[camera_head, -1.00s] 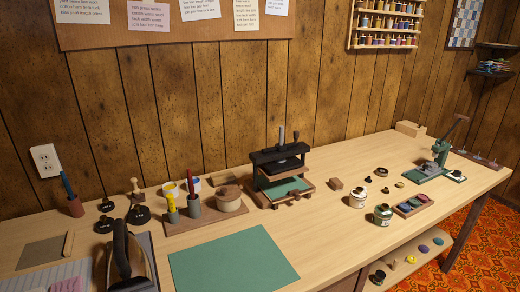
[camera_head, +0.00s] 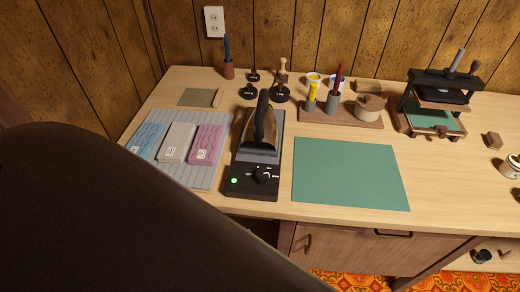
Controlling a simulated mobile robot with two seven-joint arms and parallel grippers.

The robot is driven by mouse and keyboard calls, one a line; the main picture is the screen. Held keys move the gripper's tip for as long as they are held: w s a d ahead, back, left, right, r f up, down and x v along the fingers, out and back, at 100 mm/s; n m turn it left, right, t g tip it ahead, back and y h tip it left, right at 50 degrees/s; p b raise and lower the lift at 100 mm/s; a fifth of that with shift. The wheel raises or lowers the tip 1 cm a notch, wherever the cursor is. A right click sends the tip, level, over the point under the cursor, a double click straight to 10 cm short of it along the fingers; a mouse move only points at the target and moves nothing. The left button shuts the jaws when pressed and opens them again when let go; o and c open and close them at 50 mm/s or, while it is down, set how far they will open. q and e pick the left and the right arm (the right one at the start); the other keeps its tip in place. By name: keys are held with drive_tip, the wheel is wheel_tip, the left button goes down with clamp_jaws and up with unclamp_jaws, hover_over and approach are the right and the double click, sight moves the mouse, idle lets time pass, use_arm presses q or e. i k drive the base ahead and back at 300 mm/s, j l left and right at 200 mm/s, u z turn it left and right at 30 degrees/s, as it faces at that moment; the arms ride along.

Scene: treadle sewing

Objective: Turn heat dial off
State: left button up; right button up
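The heat dial (camera_head: 262,174) is a small black knob on the front of a black iron base (camera_head: 252,191). White marks surround it, and a green light (camera_head: 234,181) glows to its left. A dark iron (camera_head: 261,132) with an upright black handle rests on the base behind the dial. The exact dial setting is too small to read. Neither gripper shows in the head view. A large dark shape fills the lower left and hides the table's front left corner.
A striped grey mat (camera_head: 217,176) with blue, cream and pink packs lies left of the base. A green mat (camera_head: 349,174) lies to the right. A wooden rack (camera_head: 341,117) and a press (camera_head: 440,103) stand behind. Below the tabletop is a drawer cabinet (camera_head: 345,247).

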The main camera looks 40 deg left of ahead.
sight(262, 177)
drive_tip(key=j+u, duration=0.1)
drive_tip(key=u, duration=0.85)
